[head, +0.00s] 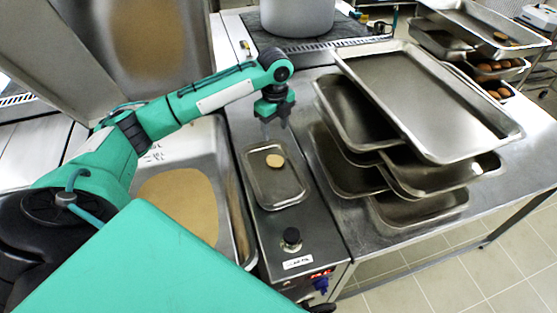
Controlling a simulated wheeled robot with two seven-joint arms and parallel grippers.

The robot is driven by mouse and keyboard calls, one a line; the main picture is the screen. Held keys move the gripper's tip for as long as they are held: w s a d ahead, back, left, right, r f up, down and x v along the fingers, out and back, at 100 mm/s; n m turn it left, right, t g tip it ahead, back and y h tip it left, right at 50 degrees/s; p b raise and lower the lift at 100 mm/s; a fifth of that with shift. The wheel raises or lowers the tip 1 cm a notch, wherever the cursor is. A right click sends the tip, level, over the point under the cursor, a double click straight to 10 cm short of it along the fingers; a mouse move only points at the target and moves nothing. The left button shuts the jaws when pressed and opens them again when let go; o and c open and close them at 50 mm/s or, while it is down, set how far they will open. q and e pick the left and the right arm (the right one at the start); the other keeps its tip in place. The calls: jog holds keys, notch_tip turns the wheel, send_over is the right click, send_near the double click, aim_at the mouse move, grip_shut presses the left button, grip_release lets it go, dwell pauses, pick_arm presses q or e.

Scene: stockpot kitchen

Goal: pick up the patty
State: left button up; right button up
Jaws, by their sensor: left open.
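The patty (275,160) is a small, round, tan disc. It lies in a shallow metal tray (272,203) on the narrow steel counter unit between the sink and the stacked trays. My left gripper (272,125) points down just above and behind the patty, near the tray's far edge. It is open, with nothing seen between its fingers, and apart from the patty. The fingertips are small and hard to make out. My right gripper does not show.
A sink (225,210) lies left of the tray. Stacked metal pans (430,95) stand close on its right. A large pot (297,15) stands behind on the stove. More trays with brown items (495,68) are far right.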

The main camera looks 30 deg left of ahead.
pick_arm(q)
jog(key=p, duration=0.1)
send_over(275, 160)
notch_tip(275, 160, down, 5)
jog(key=shift+w+f, duration=0.1)
jog(key=shift+w, duration=0.05)
notch_tip(275, 160, down, 3)
jog(key=shift+r+p, duration=0.1)
jog(key=shift+p, duration=0.4)
notch_tip(275, 160, down, 4)
jog(key=shift+a+r+p, duration=0.1)
jog(key=shift+r+p, duration=0.05)
jog(key=shift+p, duration=0.65)
jog(key=shift+f, duration=0.5)
jog(key=c, duration=0.7)
jog(key=shift+c, duration=0.2)
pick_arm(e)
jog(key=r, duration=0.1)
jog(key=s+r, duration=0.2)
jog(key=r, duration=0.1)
pick_arm(q)
jog(key=shift+r, duration=0.1)
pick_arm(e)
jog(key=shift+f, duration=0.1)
